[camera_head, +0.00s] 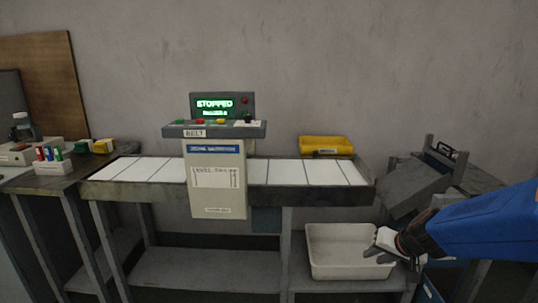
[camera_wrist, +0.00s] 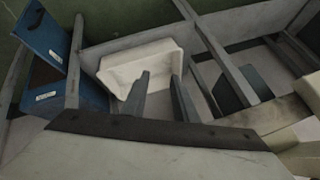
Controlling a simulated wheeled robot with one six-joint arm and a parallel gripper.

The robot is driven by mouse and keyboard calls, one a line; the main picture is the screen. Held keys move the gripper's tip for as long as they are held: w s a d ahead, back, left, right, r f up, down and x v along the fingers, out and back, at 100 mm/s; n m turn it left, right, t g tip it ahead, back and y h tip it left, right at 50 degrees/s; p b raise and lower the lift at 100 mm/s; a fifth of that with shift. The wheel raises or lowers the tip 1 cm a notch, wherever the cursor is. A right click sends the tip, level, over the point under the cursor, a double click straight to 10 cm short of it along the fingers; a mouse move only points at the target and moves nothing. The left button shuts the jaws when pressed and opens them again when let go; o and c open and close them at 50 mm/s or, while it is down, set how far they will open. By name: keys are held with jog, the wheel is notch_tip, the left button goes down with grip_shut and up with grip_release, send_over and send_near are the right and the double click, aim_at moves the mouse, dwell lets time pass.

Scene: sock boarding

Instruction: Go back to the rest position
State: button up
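My gripper (camera_head: 378,251) is at the right in the head view, at the end of my blue-sleeved arm, in front of the white bin. In the wrist view my gripper (camera_wrist: 160,98) shows two dark fingers spread apart with nothing between them. The white bin (camera_head: 345,272) stands on the low shelf at the right end of the belt table, and it also shows beyond the fingers in the wrist view (camera_wrist: 118,66). It looks empty.
The belt table (camera_head: 130,194) carries white panels and a control post (camera_head: 216,180) whose screen reads STOPPED. A yellow tray (camera_head: 326,144) sits behind the belt. A grey slanted box (camera_head: 418,188) stands close to my arm. Blue bins (camera_wrist: 45,30) show in the wrist view.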

jog(key=s+a+r+n+g, duration=0.1)
jog(key=s+a+r+n, duration=0.35)
jog(key=s, duration=0.65)
jog(key=s+d+r+g+h, duration=0.1)
jog(key=s+r, duration=0.2)
jog(key=s, duration=1)
jog(key=shift+d+h, duration=0.15)
jog(key=shift+h, duration=0.25)
jog(key=shift+s, duration=0.1)
dwell(0.4)
